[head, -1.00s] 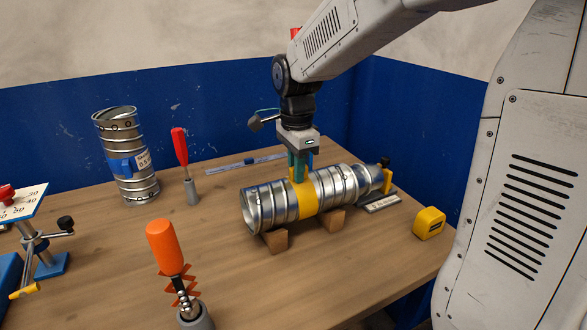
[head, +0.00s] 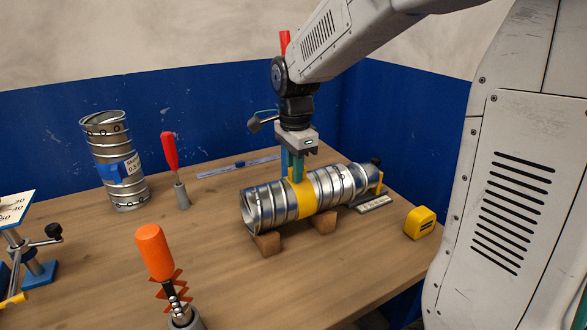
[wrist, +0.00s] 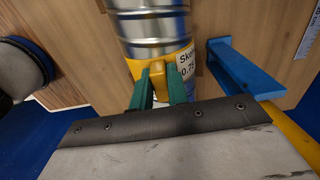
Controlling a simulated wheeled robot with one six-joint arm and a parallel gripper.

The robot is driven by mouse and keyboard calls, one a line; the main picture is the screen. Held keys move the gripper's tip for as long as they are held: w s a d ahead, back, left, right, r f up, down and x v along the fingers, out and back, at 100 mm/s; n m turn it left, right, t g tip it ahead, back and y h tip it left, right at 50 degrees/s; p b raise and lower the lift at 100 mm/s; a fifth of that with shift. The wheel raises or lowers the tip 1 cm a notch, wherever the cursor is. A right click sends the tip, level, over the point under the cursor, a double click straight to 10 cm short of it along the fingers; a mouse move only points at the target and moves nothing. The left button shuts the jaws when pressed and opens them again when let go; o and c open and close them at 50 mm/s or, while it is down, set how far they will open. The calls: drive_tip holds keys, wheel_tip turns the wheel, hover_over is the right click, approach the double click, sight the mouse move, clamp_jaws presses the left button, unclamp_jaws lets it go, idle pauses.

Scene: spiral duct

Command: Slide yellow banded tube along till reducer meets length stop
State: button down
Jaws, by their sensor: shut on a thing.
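The yellow banded tube (head: 277,207) is a ribbed metal duct lying on two wooden blocks, with a yellow band (head: 308,196) around its middle. My gripper (head: 296,176) comes down from above, its green fingers shut on the band's yellow tab; the wrist view shows the tab (wrist: 158,75) between the fingers. The narrower reducer (head: 364,177) forms the right end of the tube. A partly hidden white label (wrist: 187,66) is on the tube.
A tape measure (head: 420,223) lies right of the tube. Wooden blocks (head: 266,244) support the tube. An upright duct (head: 114,165), a red-handled tool (head: 171,152) and an orange-handled tool (head: 154,252) stand to the left. A blue bar (wrist: 243,70) is close beside my gripper.

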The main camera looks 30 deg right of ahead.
drive_tip(key=c, duration=1.3)
unclamp_jaws()
wheel_tip(320, 180, up, 8)
drive_tip(key=shift+f, duration=0.1)
drive_tip(key=shift+s+f+n, duration=0.15)
drive_tip(key=shift+f+n, duration=0.05)
drive_tip(key=shift+n, duration=0.9)
drive_tip(key=s+f+n, duration=0.1)
drive_tip(key=s+n, duration=0.4)
drive_tip(key=s, duration=0.3)
drive_tip(key=s+a+f+n+t, duration=0.1)
drive_tip(key=s+n, duration=0.4)
drive_tip(key=s, duration=0.3)
drive_tip(key=s+a+f+n, duration=0.1)
drive_tip(key=s+n, duration=0.4)
drive_tip(key=s, duration=0.4)
drive_tip(key=shift+a+f+n, duration=0.25)
drive_tip(key=shift+f+n, duration=0.15)
